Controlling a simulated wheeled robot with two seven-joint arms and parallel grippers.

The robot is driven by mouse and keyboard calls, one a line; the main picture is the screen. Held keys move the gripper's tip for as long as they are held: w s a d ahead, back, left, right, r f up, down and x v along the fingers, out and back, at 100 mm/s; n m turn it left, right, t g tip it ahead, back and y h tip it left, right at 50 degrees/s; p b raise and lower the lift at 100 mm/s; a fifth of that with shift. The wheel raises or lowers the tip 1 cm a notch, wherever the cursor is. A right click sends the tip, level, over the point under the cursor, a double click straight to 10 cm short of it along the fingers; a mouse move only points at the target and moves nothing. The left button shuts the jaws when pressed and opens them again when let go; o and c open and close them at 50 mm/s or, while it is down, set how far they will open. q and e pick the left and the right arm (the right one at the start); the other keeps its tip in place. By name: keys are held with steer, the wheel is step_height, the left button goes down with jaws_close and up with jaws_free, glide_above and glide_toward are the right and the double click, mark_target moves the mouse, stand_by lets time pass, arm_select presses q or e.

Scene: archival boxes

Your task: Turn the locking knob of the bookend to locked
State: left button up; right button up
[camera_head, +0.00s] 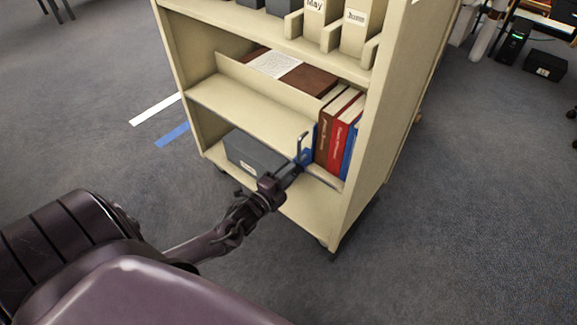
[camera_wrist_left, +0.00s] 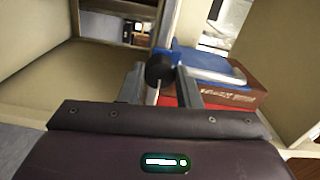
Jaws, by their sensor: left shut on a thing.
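In the head view my left gripper (camera_head: 292,171) reaches the bookend from the front and hides the knob. I cannot read the knob's setting. My right gripper is not in view.
Brown, red and blue books (camera_head: 340,127) stand right of the bookend by the cart's side wall (camera_head: 385,125). A grey archival box (camera_head: 252,152) lies left of my gripper on the lower shelf.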

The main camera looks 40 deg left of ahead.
arm_select(q)
steer(key=shift+m, duration=0.6)
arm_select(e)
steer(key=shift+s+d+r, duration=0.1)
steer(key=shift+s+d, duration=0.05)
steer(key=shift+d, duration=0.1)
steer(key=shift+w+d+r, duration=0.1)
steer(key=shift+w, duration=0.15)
arm_select(q)
steer(key=o, duration=1)
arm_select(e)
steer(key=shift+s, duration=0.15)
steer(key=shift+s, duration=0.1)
